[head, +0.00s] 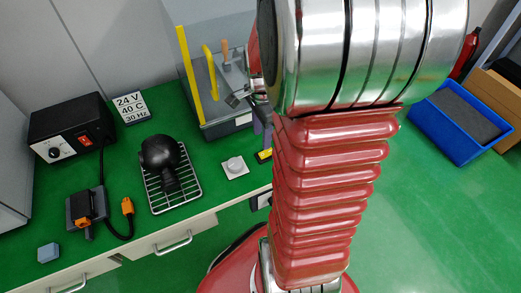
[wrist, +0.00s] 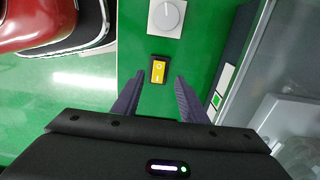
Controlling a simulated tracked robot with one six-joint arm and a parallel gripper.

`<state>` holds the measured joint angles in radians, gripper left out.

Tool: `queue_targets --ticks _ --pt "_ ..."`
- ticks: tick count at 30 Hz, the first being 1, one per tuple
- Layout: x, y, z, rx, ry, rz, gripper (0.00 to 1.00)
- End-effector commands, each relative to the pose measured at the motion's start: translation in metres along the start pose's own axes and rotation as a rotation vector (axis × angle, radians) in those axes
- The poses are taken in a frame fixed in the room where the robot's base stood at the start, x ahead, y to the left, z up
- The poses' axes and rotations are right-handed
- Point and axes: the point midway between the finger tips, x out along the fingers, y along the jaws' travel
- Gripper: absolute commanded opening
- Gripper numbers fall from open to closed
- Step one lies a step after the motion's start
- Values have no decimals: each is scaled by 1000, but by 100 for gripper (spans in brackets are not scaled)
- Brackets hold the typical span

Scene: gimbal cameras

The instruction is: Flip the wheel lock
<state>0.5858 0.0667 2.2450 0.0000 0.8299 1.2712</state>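A small yellow rocker switch in a black frame (wrist: 159,70) sits on the green bench top, just beyond my fingertips in the wrist view. No label names it as the wheel lock; pale marks show on its face. It also shows in the head view as a small yellow and black piece (head: 264,156) beside my arm, partly hidden. My gripper (wrist: 159,82) is open and empty, with its two dark fingers spread on either side of the switch's near end. I cannot tell the height gap. In the head view my arm hides most of the gripper.
A white plate with a round knob (wrist: 167,17) lies just past the switch. A grey machine with yellow bars (head: 222,125) stands behind. A wire rack (head: 176,201) with a black object (head: 162,152), and a black control box (head: 72,131), are to the left. The bench front edge is close.

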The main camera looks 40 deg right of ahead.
Motion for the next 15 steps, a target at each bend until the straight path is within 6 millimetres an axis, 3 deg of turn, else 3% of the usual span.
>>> queue_targets --ticks 6,15 --pt "34 1 0 -1 -1 4 39" --pt "70 0 1 -1 -1 2 39"
